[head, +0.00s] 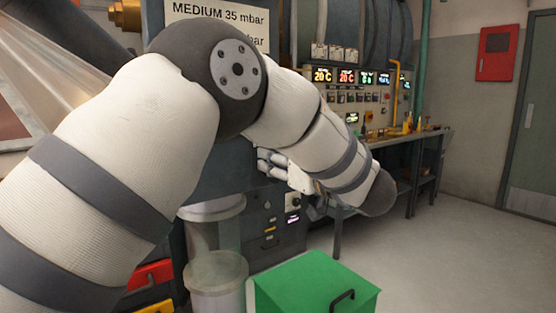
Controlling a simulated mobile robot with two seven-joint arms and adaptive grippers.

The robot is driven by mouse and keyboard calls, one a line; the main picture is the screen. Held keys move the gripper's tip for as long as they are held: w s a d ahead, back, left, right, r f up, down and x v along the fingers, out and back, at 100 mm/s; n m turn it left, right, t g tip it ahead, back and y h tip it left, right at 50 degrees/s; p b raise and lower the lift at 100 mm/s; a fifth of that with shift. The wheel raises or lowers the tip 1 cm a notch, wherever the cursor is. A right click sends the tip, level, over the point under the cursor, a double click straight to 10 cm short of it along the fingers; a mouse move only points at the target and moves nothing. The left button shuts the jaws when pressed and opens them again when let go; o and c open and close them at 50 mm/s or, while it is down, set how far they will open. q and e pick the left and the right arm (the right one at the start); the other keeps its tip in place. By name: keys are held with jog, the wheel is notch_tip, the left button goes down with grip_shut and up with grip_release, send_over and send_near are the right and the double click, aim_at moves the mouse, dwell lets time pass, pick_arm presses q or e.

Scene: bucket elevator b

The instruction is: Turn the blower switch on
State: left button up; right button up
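My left arm comes in from the left and bends across the middle of the head view. My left gripper (268,162) shows small and partly hidden beyond the forearm, its fingers pointing left in front of a dark machine cabinet (228,168). I cannot make out the gap between its fingers. My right gripper is not in view.
A green box (310,285) with a black handle stands on the floor below the arm. A clear cylinder (216,272) stands left of it. A console (345,100) with lit displays and a workbench (400,140) are behind. The floor at right is clear.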

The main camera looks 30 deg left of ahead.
pick_arm(q)
jog(key=shift+c, duration=0.5)
grip_shut()
jog(key=shift+m, duration=0.4)
jog(key=m, duration=0.5)
jog(key=w+f+m, duration=0.1)
jog(key=m, duration=0.5)
jog(key=w+d+f+m, duration=0.1)
jog(key=m, duration=0.5)
jog(key=shift+w+f, duration=0.1)
jog(key=shift+f, duration=0.1)
jog(key=shift+m, duration=0.3)
